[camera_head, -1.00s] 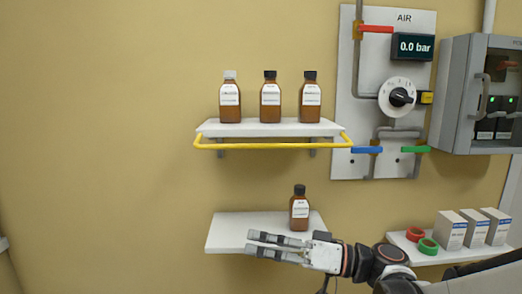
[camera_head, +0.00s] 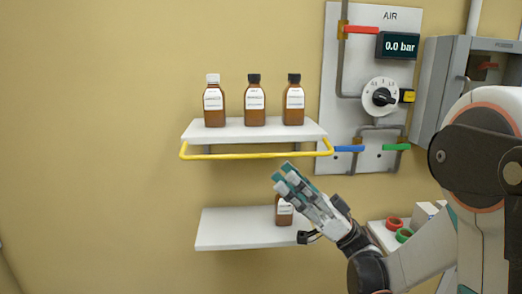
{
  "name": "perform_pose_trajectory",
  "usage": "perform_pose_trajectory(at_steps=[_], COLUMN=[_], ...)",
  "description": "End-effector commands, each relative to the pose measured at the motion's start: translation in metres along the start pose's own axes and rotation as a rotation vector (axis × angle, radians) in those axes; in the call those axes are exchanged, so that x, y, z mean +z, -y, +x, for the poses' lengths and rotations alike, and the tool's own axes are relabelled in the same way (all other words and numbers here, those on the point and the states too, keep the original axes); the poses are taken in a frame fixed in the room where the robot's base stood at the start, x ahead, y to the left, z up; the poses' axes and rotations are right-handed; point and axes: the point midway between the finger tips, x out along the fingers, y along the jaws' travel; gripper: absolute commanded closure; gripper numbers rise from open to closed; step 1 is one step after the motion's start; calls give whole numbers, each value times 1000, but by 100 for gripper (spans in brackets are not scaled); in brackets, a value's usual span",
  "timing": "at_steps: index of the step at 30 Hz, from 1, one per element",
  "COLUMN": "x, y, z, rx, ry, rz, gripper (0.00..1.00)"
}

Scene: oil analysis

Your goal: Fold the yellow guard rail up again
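The yellow guard rail (camera_head: 255,156) is folded down. Its long bar runs level just below the front edge of the upper white shelf (camera_head: 240,136), with an end arm bending up to the shelf at each side. My gripper (camera_head: 281,174) is below the right part of the rail, pointing up and to the left. Its fingertips appear close under the bar, with a gap still showing. The two fingers lie near each other, and how far apart they are is unclear. I see nothing held between them.
Three brown bottles (camera_head: 255,104) stand on the upper shelf. A brown bottle (camera_head: 284,211) on the lower shelf (camera_head: 235,229) is partly hidden by my gripper. The AIR panel (camera_head: 372,20) with blue and green handles is at right. The wall left of the shelves is free.

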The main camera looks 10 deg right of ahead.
Motion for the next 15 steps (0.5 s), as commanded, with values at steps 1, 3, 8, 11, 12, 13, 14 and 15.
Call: perform_pose_trajectory(at_steps=[1, 3, 8, 11, 12, 13, 14, 15], x=[-1, -1, -1, -1, -1, -1, 0, 0], y=[1, 1, 0, 0, 0, 0, 0, 0], z=[13, 27, 55, 68, 72, 74, 76, 79], rx=[-1, -2, -1, 0, 1, 1, 0, 0], ry=[0, 1, 1, 1, 1, 1, 1, 1], rz=[2, 2, 2, 2, 1, 1, 1, 1], gripper=[72, 72, 72, 72, 72, 72, 72, 72])
